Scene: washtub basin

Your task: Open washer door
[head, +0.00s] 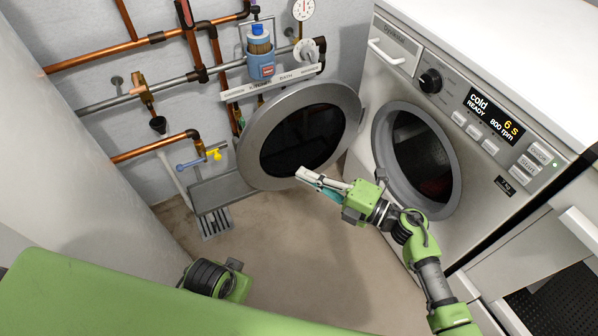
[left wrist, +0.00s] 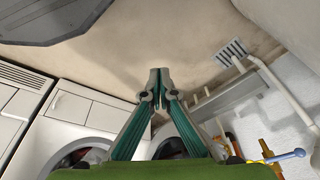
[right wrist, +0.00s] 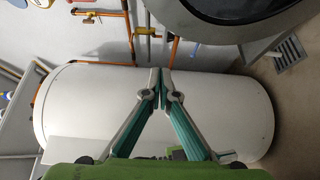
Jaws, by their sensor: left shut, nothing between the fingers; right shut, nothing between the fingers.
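The white washer (head: 385,85) stands at the right in the head view, with a dark round opening (head: 422,160) in its front. Its round door (head: 300,138), a grey ring with dark glass, is swung wide open to the left of the opening. My right gripper (head: 303,175) is shut and empty, close to the door's lower edge; I cannot tell whether they touch. In the right wrist view its fingertips (right wrist: 160,75) meet, and part of the door (right wrist: 250,10) shows at upper right. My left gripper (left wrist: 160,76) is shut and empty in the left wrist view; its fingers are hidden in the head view.
Copper and grey pipes (head: 110,52) with valves and a blue filter (head: 261,62) line the back wall behind the door. A floor drain grate (head: 214,222) lies below them. A large white rounded body (right wrist: 220,100) fills the right wrist view. The floor (head: 300,265) in front is bare.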

